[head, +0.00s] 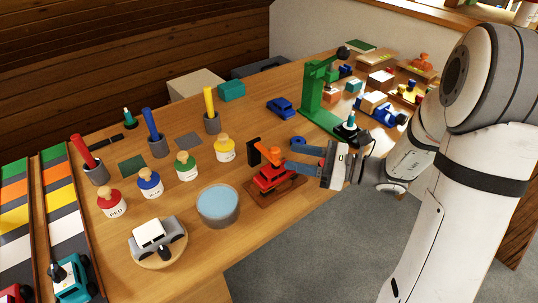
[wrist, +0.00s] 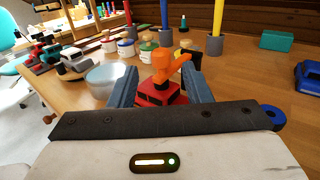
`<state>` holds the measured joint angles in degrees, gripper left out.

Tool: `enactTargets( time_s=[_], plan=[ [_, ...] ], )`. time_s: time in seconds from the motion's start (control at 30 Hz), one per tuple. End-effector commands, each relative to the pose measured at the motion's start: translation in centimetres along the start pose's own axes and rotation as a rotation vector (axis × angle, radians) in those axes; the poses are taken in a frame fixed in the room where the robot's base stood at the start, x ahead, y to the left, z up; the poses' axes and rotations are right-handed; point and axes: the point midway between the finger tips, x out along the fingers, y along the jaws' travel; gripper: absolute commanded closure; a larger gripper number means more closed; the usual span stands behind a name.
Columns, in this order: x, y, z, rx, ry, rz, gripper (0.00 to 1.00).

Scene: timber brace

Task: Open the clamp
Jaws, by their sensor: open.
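The clamp shows as an orange lever (head: 271,155) with a black upright piece (head: 253,151) beside it. It stands over a red toy car (head: 272,177) on a small wooden board (head: 262,196). In the wrist view the orange lever (wrist: 161,62) rises between my fingers, with the red car (wrist: 160,92) below it. My gripper (head: 293,156) is open, right of the lever, with its fingers pointing at it. In the wrist view a finger of my gripper (wrist: 158,76) lies on each side of the lever. I cannot tell whether either touches it.
A grey-blue bowl (head: 218,204) stands left of the board. Several paint jars, such as the yellow one (head: 225,150), stand behind. A green press (head: 318,97) stands behind my gripper, and a blue car (head: 281,107) sits farther back. The table's front edge is close by the board.

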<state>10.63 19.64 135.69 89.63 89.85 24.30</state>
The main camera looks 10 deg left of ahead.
Motion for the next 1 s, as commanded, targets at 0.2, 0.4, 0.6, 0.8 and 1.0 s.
enactTargets(
  time_s=[0.2,0.4,0.6,0.8,1.0],
  plan=[
    [2.0,-0.1,0.0,0.004,-0.008,-0.003,0.56],
    [5.2,-0.1,0.0,0.004,-0.007,-0.001,0.56],
    [7.3,-0.1,0.0,0.004,-0.006,-0.003,0.56],
    [7.8,-0.2,0.1,0.004,-0.005,-0.006,0.56],
    [7.8,-0.2,0.1,0.004,-0.005,-0.006,0.59]
  ],
)
